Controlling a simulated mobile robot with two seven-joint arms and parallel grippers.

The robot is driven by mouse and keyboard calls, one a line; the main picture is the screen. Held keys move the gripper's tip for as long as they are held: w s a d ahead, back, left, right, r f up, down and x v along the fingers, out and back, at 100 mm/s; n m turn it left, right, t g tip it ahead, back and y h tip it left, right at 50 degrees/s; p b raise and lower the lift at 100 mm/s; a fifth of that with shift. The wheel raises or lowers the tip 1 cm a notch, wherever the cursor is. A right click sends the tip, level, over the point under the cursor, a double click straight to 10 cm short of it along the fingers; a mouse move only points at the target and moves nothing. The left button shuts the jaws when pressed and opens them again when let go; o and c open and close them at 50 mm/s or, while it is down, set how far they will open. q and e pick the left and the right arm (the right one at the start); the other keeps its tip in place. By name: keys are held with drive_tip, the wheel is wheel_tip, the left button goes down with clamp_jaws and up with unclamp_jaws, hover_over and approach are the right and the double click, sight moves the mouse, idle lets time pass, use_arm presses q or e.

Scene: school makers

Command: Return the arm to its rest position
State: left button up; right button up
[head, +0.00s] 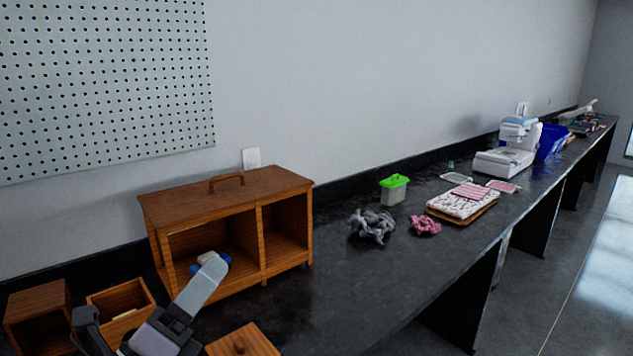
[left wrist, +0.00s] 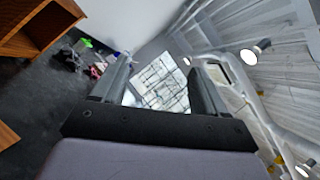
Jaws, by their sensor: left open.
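My left gripper (head: 150,312) is at the lower left of the head view, in front of the wooden cabinet (head: 232,188). Its light grey part overlaps the cabinet's left opening. In the left wrist view the two fingers of the left gripper (left wrist: 161,68) stand apart with nothing between them. The gripper is open and empty. Beyond the fingers are a bright window and the ceiling, so it points up and away from the counter. A blue and white item (head: 223,258) shows at the cabinet's left opening, partly hidden by the gripper. My right gripper is not in view.
Wooden boxes (head: 38,303) and a wooden lid or block (head: 243,341) lie close around the arm on the black counter (head: 335,295). Further right are grey cloth (head: 372,226), pink cloth (head: 426,225), a green-lidded tub (head: 393,190) and a sewing machine (head: 507,150).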

use_arm(q)
drive_tip(key=s+a+f+n+g+y, duration=0.25)
drive_tip(key=a+f+n+y, duration=0.25)
drive_tip(key=f+n+y, duration=0.45)
drive_tip(key=s+a+f+n+g+y, duration=0.2)
drive_tip(key=a+f+n+g+y, duration=0.25)
drive_tip(key=n, duration=0.75)
drive_tip(key=s+d+f+n+g+h, duration=0.1)
drive_tip(key=s+f+n+g, duration=0.35)
drive_tip(key=s+f, duration=0.4)
drive_tip(key=s+f+n+g+h, duration=0.1)
drive_tip(key=s+f+n+g, duration=0.4)
drive_tip(key=s, duration=0.6)
drive_tip(key=w+d+f+t+h+b, duration=0.1)
drive_tip(key=w+f+t, duration=0.2)
drive_tip(key=f, duration=0.3)
drive_tip(key=w+d+f+m+t+h+b, duration=0.1)
drive_tip(key=w+d+f+t, duration=0.1)
drive_tip(key=f, duration=0.5)
drive_tip(key=shift+w+t+b, duration=0.3)
drive_tip(key=shift+w+t, duration=0.45)
drive_tip(key=shift+t, duration=0.5)
